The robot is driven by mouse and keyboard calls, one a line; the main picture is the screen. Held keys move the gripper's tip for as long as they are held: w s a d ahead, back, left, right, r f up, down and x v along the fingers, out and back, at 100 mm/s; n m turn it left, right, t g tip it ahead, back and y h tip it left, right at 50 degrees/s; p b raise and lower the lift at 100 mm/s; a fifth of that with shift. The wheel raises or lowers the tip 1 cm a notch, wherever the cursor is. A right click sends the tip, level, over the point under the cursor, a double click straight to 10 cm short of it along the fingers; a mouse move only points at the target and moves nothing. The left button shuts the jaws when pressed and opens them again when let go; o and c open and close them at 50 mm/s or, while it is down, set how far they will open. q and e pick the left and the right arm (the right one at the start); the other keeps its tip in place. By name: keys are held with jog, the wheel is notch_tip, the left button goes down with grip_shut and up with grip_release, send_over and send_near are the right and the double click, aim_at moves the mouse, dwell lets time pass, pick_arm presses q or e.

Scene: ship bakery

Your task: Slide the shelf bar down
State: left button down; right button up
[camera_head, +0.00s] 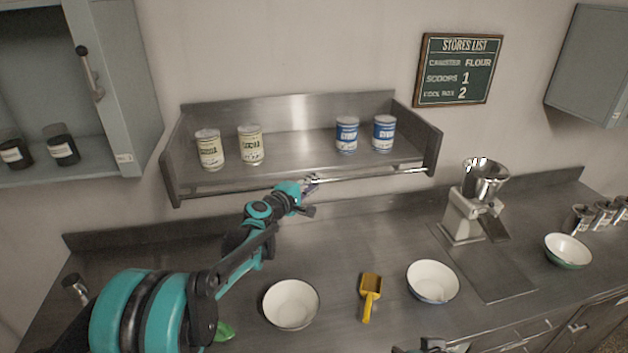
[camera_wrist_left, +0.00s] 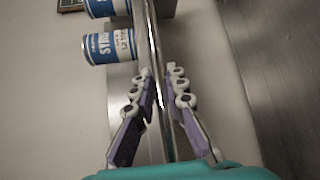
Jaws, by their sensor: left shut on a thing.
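The shelf bar (camera_head: 372,175) is a thin metal rod running along the front of the steel wall shelf (camera_head: 300,150), below its front edge. My left gripper (camera_head: 311,181) is at the middle of the bar. In the left wrist view the bar (camera_wrist_left: 153,60) runs between the two purple fingers of my left gripper (camera_wrist_left: 160,85), which are shut on it. Part of the bar is hidden by the gripper in the head view. My right gripper (camera_head: 430,346) shows only as a small piece at the bottom edge, and its fingers cannot be made out.
Two cream-labelled cans (camera_head: 251,145) and two blue syrup cans (camera_head: 346,134) stand on the shelf. Below, the steel counter holds a left white bowl (camera_head: 291,304), a yellow scoop (camera_head: 370,294), another bowl (camera_head: 432,281) and a grinder (camera_head: 470,205). An open cabinet door (camera_head: 110,80) is at the left.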

pick_arm(q)
jog(key=c, duration=1.5)
grip_release()
jog(key=shift+r, duration=0.1)
jog(key=shift+c, duration=0.2)
jog(key=v, duration=1.2)
